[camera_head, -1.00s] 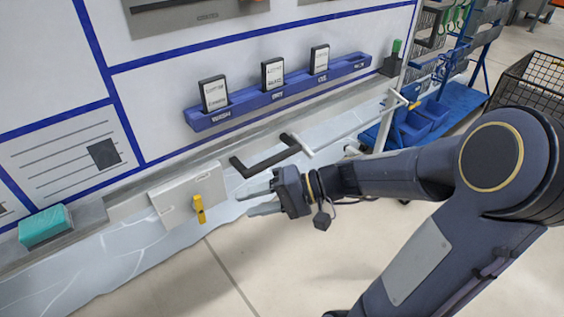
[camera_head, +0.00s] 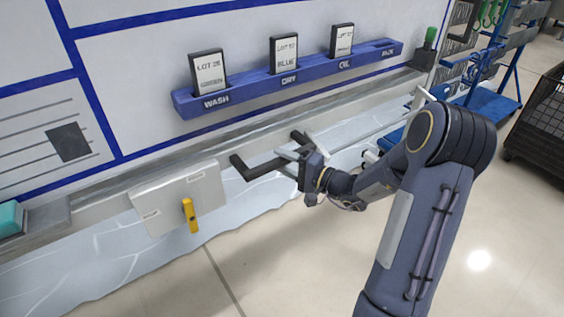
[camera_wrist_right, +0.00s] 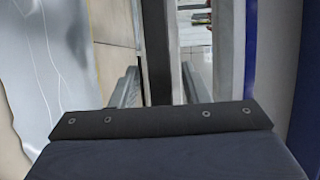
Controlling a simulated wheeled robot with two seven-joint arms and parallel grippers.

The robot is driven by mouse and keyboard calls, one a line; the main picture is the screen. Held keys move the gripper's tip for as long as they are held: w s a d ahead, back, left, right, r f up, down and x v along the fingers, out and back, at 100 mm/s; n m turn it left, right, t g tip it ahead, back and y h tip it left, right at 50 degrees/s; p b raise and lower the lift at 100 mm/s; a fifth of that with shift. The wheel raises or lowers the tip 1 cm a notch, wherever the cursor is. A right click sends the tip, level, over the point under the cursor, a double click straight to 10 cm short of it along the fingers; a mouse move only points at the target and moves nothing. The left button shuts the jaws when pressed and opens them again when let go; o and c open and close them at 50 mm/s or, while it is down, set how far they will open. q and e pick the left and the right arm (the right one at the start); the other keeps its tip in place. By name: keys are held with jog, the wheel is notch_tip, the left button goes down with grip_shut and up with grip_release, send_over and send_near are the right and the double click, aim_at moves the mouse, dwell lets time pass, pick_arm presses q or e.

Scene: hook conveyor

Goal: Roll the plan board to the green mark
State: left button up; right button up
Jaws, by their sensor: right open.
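The plan board (camera_head: 130,45) is a large white panel with blue lines that fills the upper left of the head view. A dark bar handle (camera_head: 250,172) sticks out along its lower edge. My right gripper (camera_head: 284,161) is at this handle, its fingers open. In the right wrist view a dark bar (camera_wrist_right: 157,50) runs between the two spread fingers (camera_wrist_right: 158,88), with a gap on each side; contact does not show. My left gripper is not in view. I cannot make out a green mark on the floor.
A blue rack (camera_head: 290,80) with several lot cards is on the board. A white box with a yellow lever (camera_head: 189,214) sits low in front. A blue trolley (camera_head: 490,98) and a black wire basket (camera_head: 540,120) stand at right. The floor (camera_head: 270,270) in front is clear.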

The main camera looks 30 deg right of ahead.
jog(key=shift+w+a, duration=0.15)
jog(key=shift+w, duration=0.15)
grip_shut()
jog(key=shift+s, duration=0.1)
